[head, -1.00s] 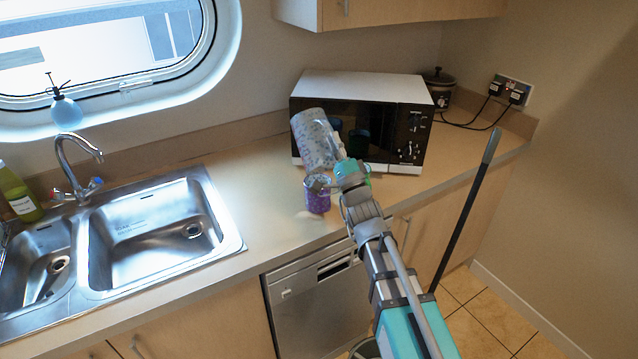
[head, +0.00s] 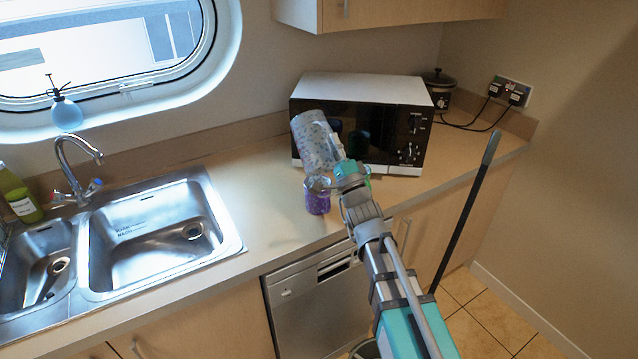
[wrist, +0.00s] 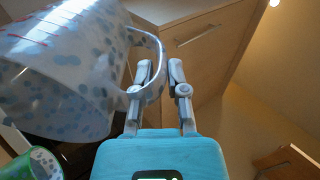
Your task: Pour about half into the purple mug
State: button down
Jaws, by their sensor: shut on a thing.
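A pale pitcher with blue-grey speckles (head: 314,142) is held tilted above the counter, in front of the microwave. My gripper (head: 343,160) is shut on its handle. In the wrist view the pitcher (wrist: 60,75) fills the upper left, and my gripper's fingers (wrist: 160,78) are at its handle. The purple mug (head: 317,201) stands upright on the counter, below the pitcher and left of my gripper. I cannot see the mug's contents or any stream of liquid. A green mug (head: 367,175) is mostly hidden behind my gripper; a green rim (wrist: 38,160) shows in the wrist view.
A white and black microwave (head: 408,130) stands close behind the pitcher. A steel sink (head: 165,235) with a tap (head: 75,165) is at the left. The counter (head: 260,190) between sink and purple mug is clear.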

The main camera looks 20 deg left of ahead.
aim_at(326, 128)
jog(key=shift+w+a+r+g+h+p, duration=0.35)
jog(key=shift+w+a+r+p, duration=0.2)
jog(key=shift+r+p, duration=0.45)
jog(key=a+p, duration=0.1)
jog(key=p, duration=0.1)
jog(key=w+a+g+h+p, duration=0.1)
jog(key=shift+w+r+h+p, duration=0.15)
jog(key=shift+w+h+p, duration=0.1)
jog(key=shift+w+p, duration=0.1)
jog(key=shift+w+a+g+h+p, duration=0.3)
jog(key=shift+w+a+g+p, duration=0.15)
jog(key=shift+p, duration=0.3)
jog(key=shift+w+a+h+p, duration=0.25)
jog(key=shift+a+h+p, duration=0.05)
jog(key=shift+p, duration=0.05)
jog(key=shift+f, duration=0.25)
